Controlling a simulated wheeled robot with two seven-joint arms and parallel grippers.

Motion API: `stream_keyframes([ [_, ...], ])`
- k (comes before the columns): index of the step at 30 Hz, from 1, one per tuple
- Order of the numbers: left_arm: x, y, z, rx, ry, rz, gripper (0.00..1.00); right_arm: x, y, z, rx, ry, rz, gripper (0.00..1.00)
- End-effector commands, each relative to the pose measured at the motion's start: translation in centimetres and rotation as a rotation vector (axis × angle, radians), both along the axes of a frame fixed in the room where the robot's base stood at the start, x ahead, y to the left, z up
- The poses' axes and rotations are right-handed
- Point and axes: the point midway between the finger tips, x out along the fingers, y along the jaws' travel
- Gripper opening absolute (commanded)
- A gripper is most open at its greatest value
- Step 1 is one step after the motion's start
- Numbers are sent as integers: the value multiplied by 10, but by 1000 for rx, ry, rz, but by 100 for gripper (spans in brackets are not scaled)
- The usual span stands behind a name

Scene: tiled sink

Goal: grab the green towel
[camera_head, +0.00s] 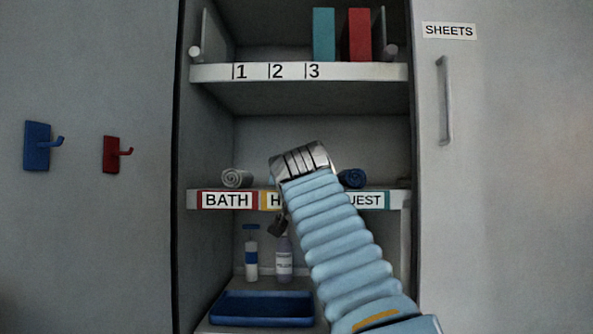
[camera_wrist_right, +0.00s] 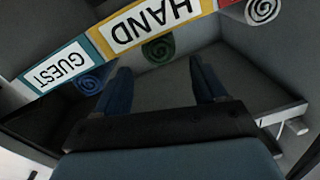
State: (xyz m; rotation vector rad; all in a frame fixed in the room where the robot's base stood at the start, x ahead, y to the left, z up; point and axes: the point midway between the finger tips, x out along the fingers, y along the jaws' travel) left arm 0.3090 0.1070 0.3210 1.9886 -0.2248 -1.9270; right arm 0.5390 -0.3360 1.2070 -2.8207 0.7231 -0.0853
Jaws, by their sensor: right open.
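The green towel (camera_wrist_right: 158,48) is a small roll with a spiral end, beside the HAND label in the right wrist view, where the picture is upside down. My right gripper (camera_wrist_right: 160,67) is open and empty, and the towel shows beyond the gap between its two blue fingers, apart from them. In the head view my right arm covers the middle of the towel shelf (camera_head: 400,198), so the green towel cannot be made out there. My left gripper is not in view.
A pale rolled towel (camera_head: 237,178) lies above BATH and a blue rolled towel (camera_head: 352,178) above GUEST. Two bottles (camera_head: 251,256) (camera_head: 284,260) and a blue tray (camera_head: 262,308) are below. Teal (camera_head: 324,35) and red (camera_head: 360,35) upright items stand above. Cabinet sides bound the shelves.

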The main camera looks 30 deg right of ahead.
Motion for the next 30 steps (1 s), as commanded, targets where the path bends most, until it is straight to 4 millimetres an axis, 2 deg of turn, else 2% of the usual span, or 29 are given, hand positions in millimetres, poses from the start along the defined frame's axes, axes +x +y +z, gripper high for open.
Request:
stream_keyframes([
  [1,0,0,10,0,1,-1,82,9,-7,5,0,2,-5,71],
  [6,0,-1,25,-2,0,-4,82,37,-22,4,0,1,-4,71],
  [12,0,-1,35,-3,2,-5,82,58,-33,3,-2,1,-2,71],
  [18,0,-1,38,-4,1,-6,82,67,-36,1,-1,-1,1,71],
  [26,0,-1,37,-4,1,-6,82,67,-36,0,-1,-1,1,71],
  [30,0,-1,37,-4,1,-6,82,67,-36,0,-1,-1,1,49],
])
